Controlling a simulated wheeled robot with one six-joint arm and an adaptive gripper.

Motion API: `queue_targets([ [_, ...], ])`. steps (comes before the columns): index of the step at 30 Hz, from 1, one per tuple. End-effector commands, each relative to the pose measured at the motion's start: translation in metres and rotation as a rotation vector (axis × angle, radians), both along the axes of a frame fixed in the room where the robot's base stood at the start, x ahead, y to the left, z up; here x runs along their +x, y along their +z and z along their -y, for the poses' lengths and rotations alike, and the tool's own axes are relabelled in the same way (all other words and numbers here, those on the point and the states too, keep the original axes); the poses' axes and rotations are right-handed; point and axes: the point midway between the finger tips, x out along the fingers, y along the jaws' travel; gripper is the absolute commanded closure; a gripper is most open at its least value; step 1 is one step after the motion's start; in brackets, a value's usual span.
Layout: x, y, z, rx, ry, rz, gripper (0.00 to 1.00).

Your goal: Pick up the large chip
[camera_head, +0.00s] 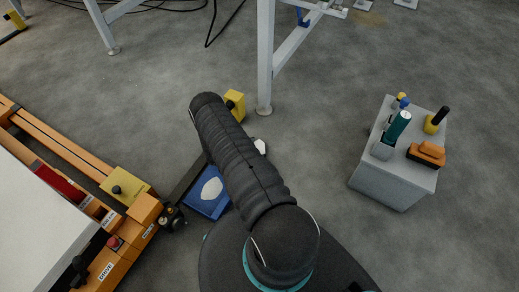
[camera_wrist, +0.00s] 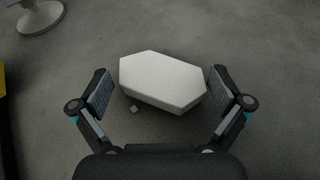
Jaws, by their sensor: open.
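The large chip (camera_wrist: 163,80) is a pale, flat, many-sided block lying on the grey floor. In the wrist view it sits ahead of and between the fingers of my gripper (camera_wrist: 158,92), which is open. The fingers stand to the left and right of the chip, and I see no clear contact. In the head view only a small white part of the chip (camera_head: 260,147) shows beside my arm, which hides the rest. My gripper is hidden there behind the arm.
A tiny pale fragment (camera_wrist: 134,109) lies by the chip. A blue dustpan-like tray (camera_head: 206,207) with a white piece sits left of my arm. An orange machine frame (camera_head: 60,145) is at left, a grey cabinet (camera_head: 385,182) with tools at right, a white leg (camera_head: 265,60) behind.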

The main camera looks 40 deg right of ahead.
Motion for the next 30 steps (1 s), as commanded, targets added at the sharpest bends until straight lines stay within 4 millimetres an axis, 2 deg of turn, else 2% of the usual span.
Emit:
queue_targets([
  [3,-0.003,-0.005,0.010,0.000,-0.001,-0.001,0.00],
  [9,-0.003,-0.005,0.011,0.000,0.000,-0.001,0.00],
  [10,-0.003,-0.005,0.011,0.000,0.000,-0.001,0.03],
  [15,-0.003,-0.005,0.011,0.000,0.000,-0.001,0.45],
  [25,-0.002,-0.003,0.011,0.000,0.000,-0.001,0.45],
  [30,-0.001,0.008,0.011,0.000,0.001,0.000,0.45],
])
